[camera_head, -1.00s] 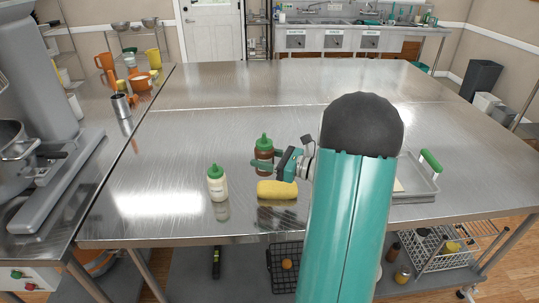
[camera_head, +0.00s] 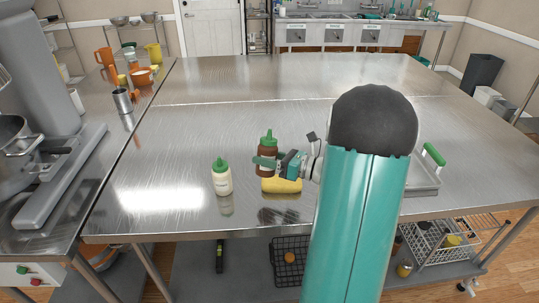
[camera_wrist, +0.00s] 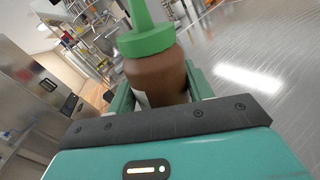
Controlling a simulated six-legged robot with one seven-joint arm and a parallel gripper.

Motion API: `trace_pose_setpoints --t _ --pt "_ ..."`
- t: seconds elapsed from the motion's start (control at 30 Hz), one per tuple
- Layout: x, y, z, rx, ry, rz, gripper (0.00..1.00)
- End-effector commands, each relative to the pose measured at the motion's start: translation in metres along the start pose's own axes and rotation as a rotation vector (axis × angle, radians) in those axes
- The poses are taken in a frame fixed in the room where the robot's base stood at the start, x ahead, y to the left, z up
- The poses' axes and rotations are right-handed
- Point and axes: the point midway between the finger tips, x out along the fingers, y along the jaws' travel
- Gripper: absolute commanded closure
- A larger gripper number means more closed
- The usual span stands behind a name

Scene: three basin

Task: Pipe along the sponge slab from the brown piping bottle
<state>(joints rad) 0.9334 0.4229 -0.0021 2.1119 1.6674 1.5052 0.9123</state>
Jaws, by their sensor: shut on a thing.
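The brown piping bottle (camera_head: 267,153) with a green cap stands upright in the head view, just behind the yellow sponge slab (camera_head: 281,186). My gripper (camera_head: 266,163) is shut around the bottle's body. In the wrist view the brown bottle (camera_wrist: 158,78) sits between my two green fingers, its green nozzle pointing up. The sponge slab lies on the steel table, partly covered by my gripper and the bottle's lower end. I cannot tell whether the bottle's base touches the table.
A cream bottle (camera_head: 221,178) with a green cap stands left of the slab. A metal tray (camera_head: 425,180) with a green handle lies at the right, partly behind my arm. The steel table (camera_head: 210,125) is clear behind the bottles.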

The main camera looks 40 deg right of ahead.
Motion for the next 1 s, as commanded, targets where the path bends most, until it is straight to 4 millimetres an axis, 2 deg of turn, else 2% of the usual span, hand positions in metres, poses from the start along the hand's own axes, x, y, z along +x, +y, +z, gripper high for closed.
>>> trace_pose_setpoints --t 0.1,0.43,0.73,0.97,1.0 --pt "0.0 0.014 -0.001 0.157 -0.001 0.0 0.75" --pt "0.0 0.041 -0.016 0.629 -0.002 -0.002 0.75" --pt "0.0 0.05 -0.035 1.069 -0.001 -0.001 0.75" --pt "0.0 0.044 -0.052 1.407 -0.002 -0.001 0.75" --pt "0.0 0.044 -0.051 1.395 -0.002 -0.001 0.75"
